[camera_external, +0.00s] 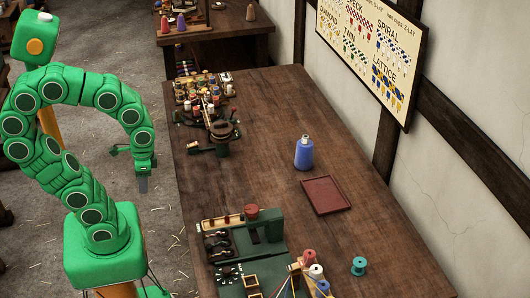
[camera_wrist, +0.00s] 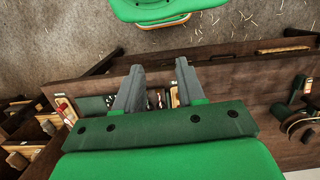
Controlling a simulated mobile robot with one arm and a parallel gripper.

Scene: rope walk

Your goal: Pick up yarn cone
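A blue yarn cone (camera_external: 304,154) with a pale top stands upright on the wooden table (camera_external: 255,130), just behind a reddish-brown tray. My gripper (camera_external: 143,184) hangs pointing down beside the table's left edge, well apart from the cone. In the wrist view my gripper (camera_wrist: 157,72) has its two grey fingers spread with a gap between them and nothing held. The blue cone does not show in the wrist view.
The reddish-brown tray (camera_external: 325,195) lies near the cone. A green machine (camera_external: 245,240) and several spools, including a teal spool (camera_external: 358,266), stand at the front. A rack of spools (camera_external: 202,92) stands at the back left. The table's middle is clear.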

